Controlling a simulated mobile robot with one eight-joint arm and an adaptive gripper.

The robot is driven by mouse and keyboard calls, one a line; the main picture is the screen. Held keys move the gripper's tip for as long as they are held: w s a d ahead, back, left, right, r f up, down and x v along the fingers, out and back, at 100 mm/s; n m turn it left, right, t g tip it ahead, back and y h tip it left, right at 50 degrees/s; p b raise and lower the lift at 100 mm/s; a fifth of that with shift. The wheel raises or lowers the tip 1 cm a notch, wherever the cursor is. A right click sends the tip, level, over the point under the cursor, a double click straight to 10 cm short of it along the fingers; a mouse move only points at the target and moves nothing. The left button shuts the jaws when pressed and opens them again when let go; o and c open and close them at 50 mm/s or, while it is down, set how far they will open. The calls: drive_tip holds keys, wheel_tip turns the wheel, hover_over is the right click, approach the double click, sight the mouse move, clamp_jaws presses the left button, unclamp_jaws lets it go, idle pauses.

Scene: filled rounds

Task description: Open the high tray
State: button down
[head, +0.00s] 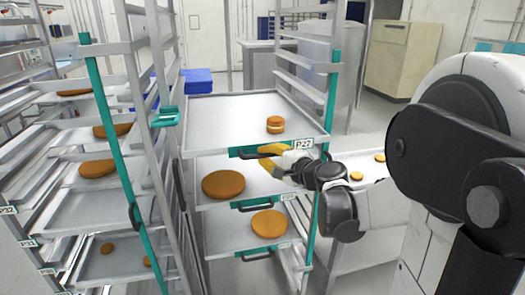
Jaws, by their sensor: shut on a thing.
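The high tray (225,118) is the top grey tray of the middle rack, with a small stacked brown-and-cream round (275,125) on its right part. Its front edge carries a teal strip, a dark handle (262,154) and a label reading P27. My gripper (288,158) reaches in from the right, just below that label, and is shut on the handle. The fingertips are small and partly hidden. I cannot tell exactly how far the tray is drawn out.
Two lower trays below hold large brown rounds (223,184) (269,223). A teal-posted rack (113,150) with several loaded trays stands at left. A blue bin (197,81) is behind. A low surface with small rounds (356,176) lies behind my arm at right.

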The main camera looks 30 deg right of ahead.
drive_tip(key=s+a+p, duration=0.1)
drive_tip(key=s+a, duration=0.1)
drive_tip(key=s, duration=0.7)
drive_tip(key=s+a+p, duration=0.2)
drive_tip(key=s+a, duration=0.1)
drive_tip(key=s, duration=0.7)
drive_tip(key=shift+a, duration=0.3)
drive_tip(key=c, duration=1.4)
unclamp_jaws()
drive_tip(key=shift+r, duration=0.15)
